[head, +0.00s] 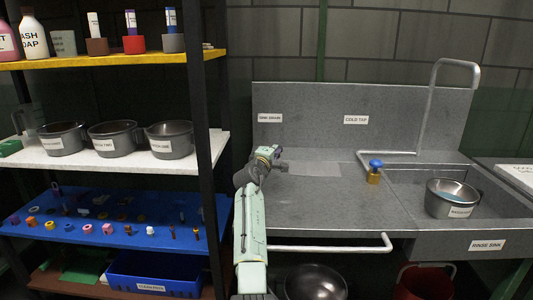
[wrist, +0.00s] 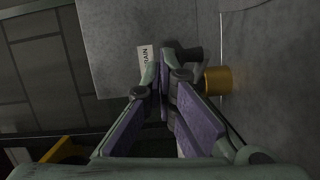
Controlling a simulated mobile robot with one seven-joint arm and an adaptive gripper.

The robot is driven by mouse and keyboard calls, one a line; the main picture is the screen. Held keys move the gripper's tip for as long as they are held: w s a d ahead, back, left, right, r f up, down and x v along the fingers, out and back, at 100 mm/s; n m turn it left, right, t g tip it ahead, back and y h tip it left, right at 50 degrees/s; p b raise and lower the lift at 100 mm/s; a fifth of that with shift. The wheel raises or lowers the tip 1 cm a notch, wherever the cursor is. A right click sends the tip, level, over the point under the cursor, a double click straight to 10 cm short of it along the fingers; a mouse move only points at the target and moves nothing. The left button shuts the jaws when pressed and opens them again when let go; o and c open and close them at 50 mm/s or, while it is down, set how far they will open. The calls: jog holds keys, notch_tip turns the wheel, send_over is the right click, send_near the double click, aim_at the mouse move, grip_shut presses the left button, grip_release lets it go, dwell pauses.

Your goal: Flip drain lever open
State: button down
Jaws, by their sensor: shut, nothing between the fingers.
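My gripper (head: 266,158) is at the left end of the sink counter, below the sink drain label (head: 270,118). In the wrist view its fingers (wrist: 164,72) are shut and empty. The drain label also shows there (wrist: 145,62), just beyond the fingertips. A brass cylinder (wrist: 217,80) stands to the right of the fingertips. A dark piece (wrist: 190,53), which looks like the drain lever, lies between the fingertips and the brass cylinder. I cannot tell whether a finger touches it. In the head view my gripper hides this spot.
A blue-topped brass tap (head: 375,168) stands right of my gripper, near a bent pipe (head: 420,110). A metal pot (head: 452,198) sits in the rinse sink (head: 487,244). A shelf rack (head: 214,130) stands close on the left. The counter middle (head: 330,205) is clear.

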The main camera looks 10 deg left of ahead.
jog(key=shift+w+d+f, duration=0.1)
jog(key=shift+w+d, duration=0.35)
jog(key=shift+d, duration=0.15)
jog(key=shift+w+d+f, duration=0.1)
jog(key=shift+w+d, duration=0.3)
jog(key=shift+d, duration=0.2)
jog(key=shift+w+d+r+b, duration=0.1)
jog(key=shift+w+d+b, duration=0.65)
jog(key=shift+w, duration=0.1)
jog(key=shift+d, duration=0.1)
